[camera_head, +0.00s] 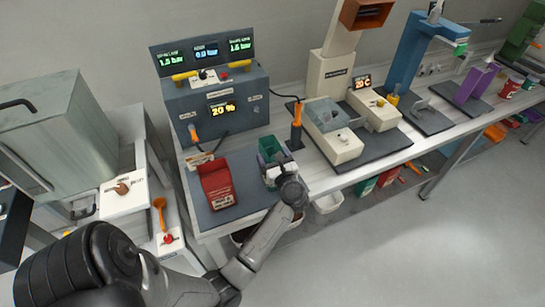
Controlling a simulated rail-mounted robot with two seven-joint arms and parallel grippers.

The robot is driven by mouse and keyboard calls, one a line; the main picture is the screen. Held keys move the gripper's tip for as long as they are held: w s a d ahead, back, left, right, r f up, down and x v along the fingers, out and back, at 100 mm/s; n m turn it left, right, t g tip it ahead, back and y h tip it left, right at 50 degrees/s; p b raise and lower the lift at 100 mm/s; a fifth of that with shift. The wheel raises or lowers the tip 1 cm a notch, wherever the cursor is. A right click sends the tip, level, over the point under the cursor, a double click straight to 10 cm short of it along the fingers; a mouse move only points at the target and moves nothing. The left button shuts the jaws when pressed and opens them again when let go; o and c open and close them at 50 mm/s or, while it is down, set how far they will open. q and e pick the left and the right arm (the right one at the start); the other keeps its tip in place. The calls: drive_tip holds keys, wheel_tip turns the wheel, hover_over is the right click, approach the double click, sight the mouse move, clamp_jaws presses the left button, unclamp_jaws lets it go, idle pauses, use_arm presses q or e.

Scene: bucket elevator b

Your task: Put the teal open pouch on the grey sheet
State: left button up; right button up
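The teal open pouch (268,148) is upright at the right edge of the grey sheet, its open top facing up. The grey sheet (205,218) lies flat on the bench in front of the blue-grey machine. My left gripper (276,168) is right at the front of the teal pouch, with pale finger parts close against it. The wrist and pouch overlap, so I cannot tell whether the fingers are closed on it or whether its bottom touches the sheet. My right gripper is not in view.
A red open pouch (217,184) stands on the left part of the sheet. The blue-grey machine (215,105) with lit displays stands behind. An orange-handled tool (296,125) and a cream machine (333,132) are to the right. The sheet is bare between the pouches.

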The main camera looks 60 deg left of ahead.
use_arm(q)
drive_tip(key=shift+o, duration=0.6)
drive_tip(key=shift+r, duration=0.1)
